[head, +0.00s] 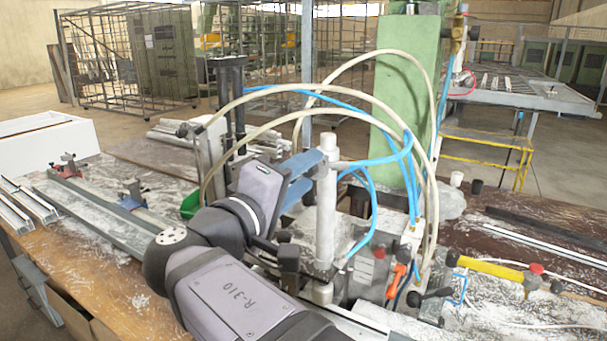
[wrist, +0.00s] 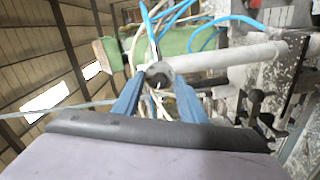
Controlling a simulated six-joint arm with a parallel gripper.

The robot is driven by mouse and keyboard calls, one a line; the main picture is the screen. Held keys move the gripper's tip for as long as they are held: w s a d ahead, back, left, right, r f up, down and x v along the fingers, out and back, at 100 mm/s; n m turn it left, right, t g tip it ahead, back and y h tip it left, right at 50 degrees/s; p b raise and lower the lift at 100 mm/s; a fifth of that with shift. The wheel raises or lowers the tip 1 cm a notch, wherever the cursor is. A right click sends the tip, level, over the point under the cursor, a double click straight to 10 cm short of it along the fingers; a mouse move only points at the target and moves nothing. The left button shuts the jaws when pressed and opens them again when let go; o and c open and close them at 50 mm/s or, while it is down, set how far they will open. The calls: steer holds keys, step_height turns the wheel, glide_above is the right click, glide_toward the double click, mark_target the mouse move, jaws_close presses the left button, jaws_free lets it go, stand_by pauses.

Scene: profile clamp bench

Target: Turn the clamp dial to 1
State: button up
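My gripper (head: 311,170) has two blue fingers and reaches to the upper part of an upright pale grey post (head: 326,215) on the clamp bench. In the wrist view, my gripper (wrist: 158,88) has its fingers apart, with the round, dark-rimmed end of the post (wrist: 230,57) showing between and just beyond the tips. I cannot tell whether the fingers touch it. No numbered clamp dial can be made out, so its setting cannot be read. My wrist and arm hide part of the clamp base in the head view.
Blue and cream hoses (head: 405,150) arch close around the post. A green column (head: 405,100) stands behind. Black-knobbed levers (head: 288,257) and an orange-handled part (head: 396,281) sit around the base. Metal profiles (head: 95,220) lie on the left bench.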

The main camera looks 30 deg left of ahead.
steer(key=s+b, duration=0.2)
steer(key=s, duration=0.5)
steer(key=shift+s+b, duration=0.15)
steer(key=shift+b, duration=0.25)
